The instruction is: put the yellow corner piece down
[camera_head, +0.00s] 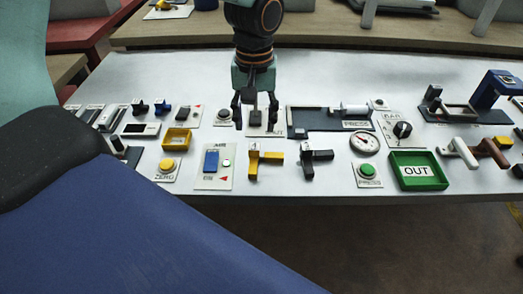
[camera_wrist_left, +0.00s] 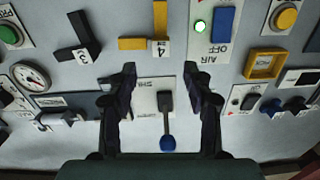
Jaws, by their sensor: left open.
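The yellow corner piece (camera_head: 253,160) lies on the pale worktop in front of my left gripper, beside a small white label. In the left wrist view it shows as a yellow L (camera_wrist_left: 133,43) with a label reading 4, beyond the fingertips. My left gripper (camera_head: 255,122) is open and points down at the worktop, apart from the yellow piece. In the left wrist view the open gripper (camera_wrist_left: 160,78) has its fingers on either side of a lever (camera_wrist_left: 167,112) with a dark blue knob on a white plate. My right gripper is not in view.
A black corner piece (camera_head: 308,164) labelled 3 lies right of the yellow one. A blue switch on the AIR panel (camera_head: 220,181) stands left, with a yellow square frame (camera_head: 177,137) beyond. A gauge (camera_head: 364,143) and green OUT tray (camera_head: 393,181) are to the right. Bare worktop surrounds the corner pieces.

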